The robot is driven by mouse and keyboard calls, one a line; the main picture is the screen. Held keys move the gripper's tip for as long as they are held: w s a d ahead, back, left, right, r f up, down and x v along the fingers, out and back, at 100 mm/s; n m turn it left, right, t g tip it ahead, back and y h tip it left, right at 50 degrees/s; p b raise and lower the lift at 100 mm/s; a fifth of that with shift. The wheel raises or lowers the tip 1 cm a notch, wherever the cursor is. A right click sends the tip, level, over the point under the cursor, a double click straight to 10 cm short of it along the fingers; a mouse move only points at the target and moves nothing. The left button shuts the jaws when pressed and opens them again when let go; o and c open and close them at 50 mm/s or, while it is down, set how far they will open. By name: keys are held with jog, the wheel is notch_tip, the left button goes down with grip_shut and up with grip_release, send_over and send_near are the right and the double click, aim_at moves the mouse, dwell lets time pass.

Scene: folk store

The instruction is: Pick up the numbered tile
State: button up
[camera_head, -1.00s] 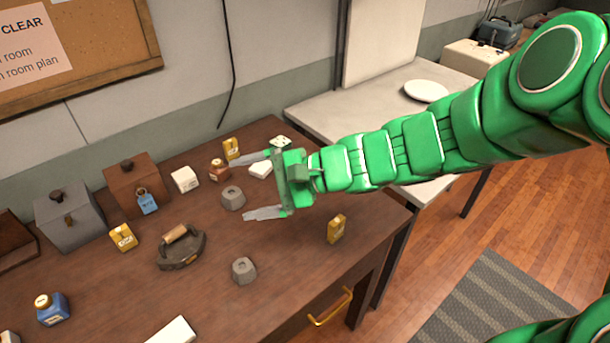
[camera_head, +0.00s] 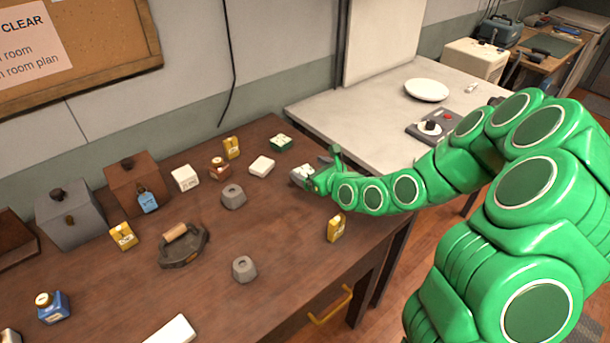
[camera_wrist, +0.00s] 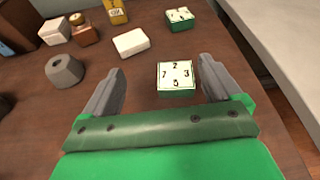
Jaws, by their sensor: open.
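A numbered tile (camera_wrist: 177,76) with a white top, dark digits and a green base lies on the brown table, between my gripper's fingers in the wrist view. My gripper (camera_wrist: 162,66) is open, with a finger on each side of the tile and a gap visible at both sides. In the head view, my gripper (camera_head: 314,173) is low near the table's right edge, partly covering the tile (camera_head: 301,172). A second, similar green-and-white tile (camera_wrist: 180,18) lies farther back; it also shows in the head view (camera_head: 281,142).
A plain white block (camera_wrist: 131,42) and a grey weight (camera_wrist: 64,70) lie left of the gripper. A yellow box (camera_head: 336,228) stands in front of it. Boxes and an iron (camera_head: 182,246) occupy the left. A pale table (camera_head: 330,107) adjoins behind.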

aim_at(305, 171)
jog(key=f, duration=0.1)
jog(key=d+f+m, duration=0.1)
jog(key=f+h, duration=0.1)
jog(key=shift+w+d+f+m, duration=0.25)
jog(key=shift+f+m, duration=0.05)
jog(key=shift+x, duration=3.15)
jog(key=shift+w+a+f, duration=0.25)
jog(key=shift+w+a, duration=0.05)
jog(key=shift+w, duration=0.25)
jog(key=c, duration=1.2)
